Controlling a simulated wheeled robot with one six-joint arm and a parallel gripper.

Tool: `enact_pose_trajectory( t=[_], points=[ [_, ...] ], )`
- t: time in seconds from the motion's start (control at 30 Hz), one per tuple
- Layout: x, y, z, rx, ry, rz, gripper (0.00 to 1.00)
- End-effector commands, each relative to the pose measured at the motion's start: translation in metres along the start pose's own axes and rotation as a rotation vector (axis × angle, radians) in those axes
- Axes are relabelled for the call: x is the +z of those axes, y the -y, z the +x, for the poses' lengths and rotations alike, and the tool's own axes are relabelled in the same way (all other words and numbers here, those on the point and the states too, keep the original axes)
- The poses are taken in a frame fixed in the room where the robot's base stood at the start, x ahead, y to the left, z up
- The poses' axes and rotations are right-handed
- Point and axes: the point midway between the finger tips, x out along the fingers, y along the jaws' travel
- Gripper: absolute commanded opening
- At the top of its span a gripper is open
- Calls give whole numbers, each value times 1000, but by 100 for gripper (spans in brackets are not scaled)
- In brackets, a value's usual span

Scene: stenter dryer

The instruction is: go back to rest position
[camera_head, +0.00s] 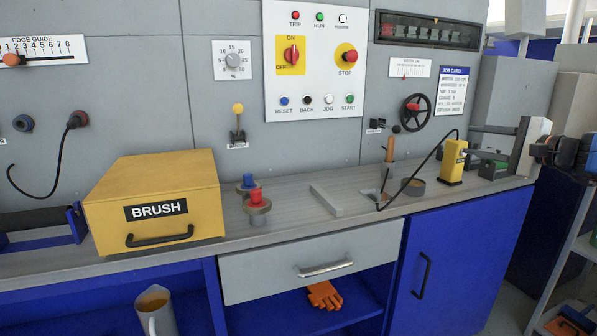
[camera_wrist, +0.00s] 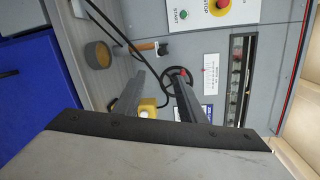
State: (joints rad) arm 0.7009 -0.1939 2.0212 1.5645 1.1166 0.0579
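My gripper (camera_head: 469,140) is at the right of the head view, above the right end of the counter. Its two dark fingers are apart, with nothing visibly held between them. A yellow handheld unit (camera_head: 453,163) with a black cable stands upright on the counter at the fingertips' left.
The counter (camera_head: 360,203) holds a yellow BRUSH box (camera_head: 155,203), red and blue knobbed parts (camera_head: 257,201), a grey bar (camera_head: 327,200), and a wooden-handled tool (camera_head: 389,152). A control panel (camera_head: 315,60) and handwheel (camera_head: 415,113) are on the wall behind. A shelf rack (camera_head: 568,265) stands at the right.

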Motion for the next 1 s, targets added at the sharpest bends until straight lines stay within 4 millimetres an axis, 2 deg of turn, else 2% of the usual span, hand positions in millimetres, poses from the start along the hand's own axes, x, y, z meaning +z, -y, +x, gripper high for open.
enact_pose_trajectory(
  t=[0.17,0.27,0.37,0.47,0.6,0.73,0.9,1.0],
  points=[
    [40,-38,7,114,36,-71,37],
    [69,-69,7,204,64,-133,37],
    [106,-113,2,325,103,-224,37],
    [141,-162,-11,459,145,-342,37],
    [176,-226,-40,633,202,-522,37],
    [196,-279,-75,777,250,-706,37],
    [204,-335,-124,941,304,-967,37],
    [200,-360,-150,1018,329,-1118,37]
  ],
)
